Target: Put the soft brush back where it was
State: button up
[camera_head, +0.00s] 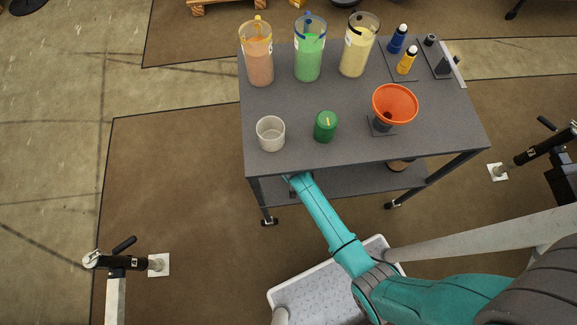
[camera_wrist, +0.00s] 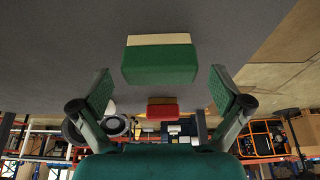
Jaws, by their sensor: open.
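In the wrist view a green block with a cream strip (camera_wrist: 160,62), looking like a brush, rests against a grey surface, its cream side toward that surface. A smaller red block with a cream edge (camera_wrist: 162,110) shows farther off behind it. I cannot tell from the picture which one is the soft brush. My gripper (camera_wrist: 162,88) is open and empty, its two fingers left and right of the green block in the picture, with gaps on both sides. In the head view my gripper is hidden under the table top.
The grey table (camera_head: 300,110) has a lower shelf (camera_head: 360,185). A round thing (camera_head: 399,164) sits on the lower shelf.

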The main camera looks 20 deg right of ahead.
jog(key=s+a, duration=0.1)
jog(key=s, duration=0.3)
jog(key=s+a, duration=0.1)
jog(key=s, duration=0.2)
jog(key=s+a+r, duration=0.1)
jog(key=s, duration=0.3)
jog(key=shift+s+a, duration=0.3)
jog(key=shift+a, duration=0.1)
jog(key=shift+s, duration=0.15)
jog(key=s+d+r+n+t+y, duration=0.1)
jog(key=s+d+r+t, duration=0.2)
jog(key=s, duration=0.6)
jog(key=s+r+n+t, duration=0.1)
jog(key=s+r, duration=0.3)
jog(key=r, duration=0.7)
jog(key=s+r+t, duration=0.4)
jog(key=s+r, duration=0.1)
jog(key=r, duration=0.6)
jog(key=s+d+r+n+t, duration=0.1)
jog(key=s+r, duration=0.4)
jog(key=r, duration=0.6)
jog(key=shift+r+n+t, duration=0.3)
jog(key=shift+r+t, duration=0.1)
jog(key=shift+t, duration=0.5)
